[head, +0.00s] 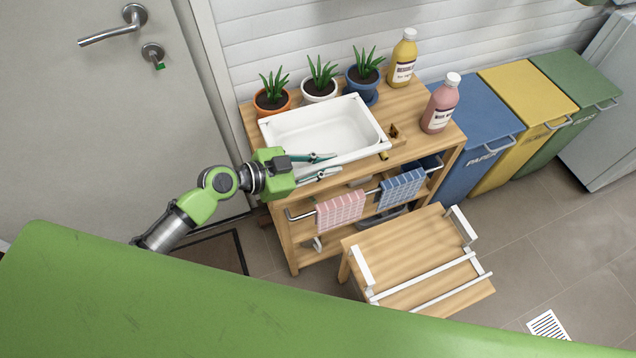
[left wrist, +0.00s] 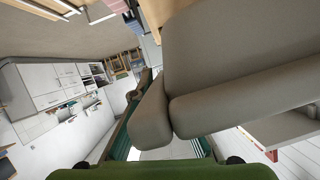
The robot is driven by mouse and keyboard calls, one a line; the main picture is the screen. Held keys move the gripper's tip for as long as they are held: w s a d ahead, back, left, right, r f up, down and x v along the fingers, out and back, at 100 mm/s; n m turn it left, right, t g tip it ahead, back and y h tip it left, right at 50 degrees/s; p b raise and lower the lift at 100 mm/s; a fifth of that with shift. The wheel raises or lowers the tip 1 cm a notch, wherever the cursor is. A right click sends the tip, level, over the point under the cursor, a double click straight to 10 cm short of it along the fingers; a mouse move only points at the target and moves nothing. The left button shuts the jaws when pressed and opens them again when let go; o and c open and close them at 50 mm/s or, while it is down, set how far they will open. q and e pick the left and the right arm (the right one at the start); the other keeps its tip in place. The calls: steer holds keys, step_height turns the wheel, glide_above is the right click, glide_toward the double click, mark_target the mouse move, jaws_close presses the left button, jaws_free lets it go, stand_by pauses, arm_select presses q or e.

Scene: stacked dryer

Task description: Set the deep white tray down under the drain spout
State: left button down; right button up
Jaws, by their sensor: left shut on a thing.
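The deep white tray (head: 322,128) is at the top of the wooden shelf unit in the head view, in front of the potted plants. My left gripper (head: 334,164) reaches in from the left and is shut on the tray's near rim. A small brass fitting (head: 393,131) sits just right of the tray, with a yellow tip below it; it may be the drain spout, but it is too small to tell. In the left wrist view, large grey-brown shapes block most of the grip. My right gripper is not in view.
Several plants and two bottles, yellow (head: 403,62) and pink (head: 440,105), stand on the wooden unit (head: 408,157). Pink (head: 340,210) and blue (head: 401,187) cloths hang on its front rail. A wooden stool (head: 415,272) stands in front. Bins (head: 470,125) stand to the right.

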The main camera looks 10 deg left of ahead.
arm_select(q)
steer(key=shift+w+a+f+b, duration=0.1)
steer(key=shift+a+f+b, duration=0.5)
steer(key=shift+a+f, duration=0.35)
steer(key=f+b, duration=0.1)
steer(key=f, duration=0.2)
steer(key=shift+a+f+b, duration=0.15)
steer(key=shift+a+b, duration=0.05)
steer(key=shift+b, duration=0.2)
steer(key=shift+f, duration=0.25)
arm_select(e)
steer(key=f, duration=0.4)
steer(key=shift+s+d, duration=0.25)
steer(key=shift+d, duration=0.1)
arm_select(q)
steer(key=c, duration=2)
jaws_free()
steer(key=shift+f, duration=0.1)
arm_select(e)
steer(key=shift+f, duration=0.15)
